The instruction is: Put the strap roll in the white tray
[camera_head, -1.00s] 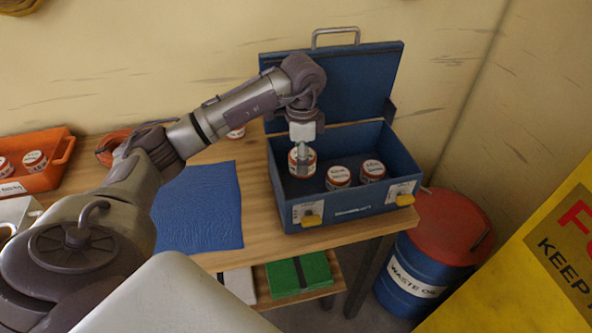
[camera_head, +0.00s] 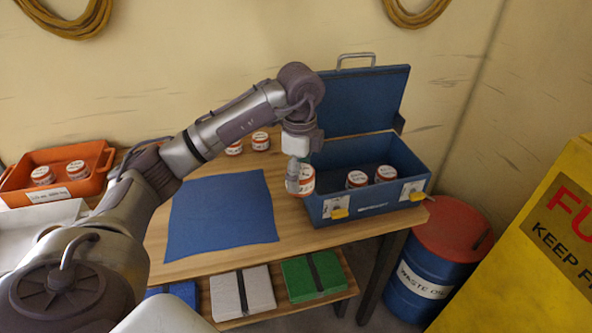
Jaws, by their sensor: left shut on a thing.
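My left gripper (camera_head: 297,174) is shut on a strap roll (camera_head: 308,179), a short round thing with a white labelled top and orange-red band. The gripper's fingers hide part of it. It is held at the left wall of the open blue box (camera_head: 375,213), overlapping that wall in the picture. Its exact height is hard to tell. The white tray (camera_head: 62,213) is at the far left of the table, partly hidden by my left arm and cut by the frame. What lies in it is not visible. My right gripper is not in view.
Two similar rolls (camera_head: 357,179) remain in the box, and two more (camera_head: 260,141) stand behind my arm. An orange bin (camera_head: 108,160) with similar rolls is behind the white tray. A flat blue cloth (camera_head: 222,212) lies between tray and box.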

